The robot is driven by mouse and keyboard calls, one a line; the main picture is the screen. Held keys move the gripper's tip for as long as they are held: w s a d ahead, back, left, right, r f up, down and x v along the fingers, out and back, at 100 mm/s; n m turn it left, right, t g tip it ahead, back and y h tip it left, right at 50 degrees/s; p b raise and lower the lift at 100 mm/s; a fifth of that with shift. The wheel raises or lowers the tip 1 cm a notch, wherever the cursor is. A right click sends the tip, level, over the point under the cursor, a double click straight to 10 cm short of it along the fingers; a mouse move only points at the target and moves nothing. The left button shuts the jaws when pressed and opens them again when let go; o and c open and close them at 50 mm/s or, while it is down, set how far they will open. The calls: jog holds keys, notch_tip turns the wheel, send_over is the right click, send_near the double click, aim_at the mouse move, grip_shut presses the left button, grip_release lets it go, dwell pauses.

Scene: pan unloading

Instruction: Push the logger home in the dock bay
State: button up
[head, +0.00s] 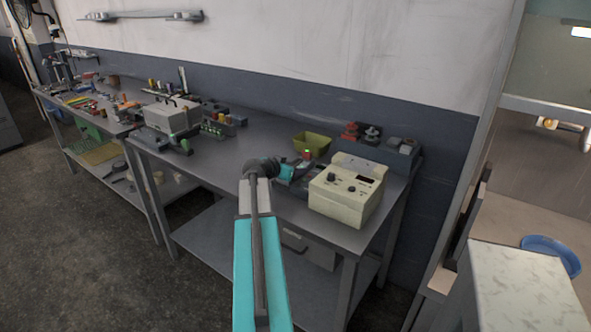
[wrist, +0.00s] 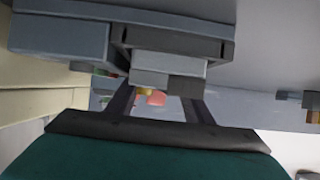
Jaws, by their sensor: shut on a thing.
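My gripper (head: 292,170) is at the end of the teal arm, low over the bench just left of the cream instrument. In the wrist view its two dark fingers (wrist: 160,100) are shut on a light and dark grey block, the logger (wrist: 165,67). The logger lies against a dark-edged opening in a blue-grey body, the dock (wrist: 60,38). How deep it sits in the bay cannot be told. In the head view my gripper hides the logger and most of the dock.
The cream instrument (head: 345,192) stands close on the right. A yellow-green bin (head: 312,142) stands behind my gripper. A blue-grey rack (head: 376,152) with red and grey items is at the back right. A grey case (head: 171,116) stands left; the bench (head: 233,150) between is mostly clear.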

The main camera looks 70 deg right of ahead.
jog(key=o, duration=1.3)
jog(key=shift+f, duration=0.1)
jog(key=shift+a, duration=0.1)
jog(key=shift+o, duration=0.2)
jog(key=shift+a, duration=0.2)
jog(key=shift+o, duration=0.2)
jog(key=b+v, duration=0.1)
jog(key=v, duration=1)
jog(key=shift+r+b, duration=0.35)
jog(key=shift+b, duration=0.05)
jog(key=shift+v, duration=1)
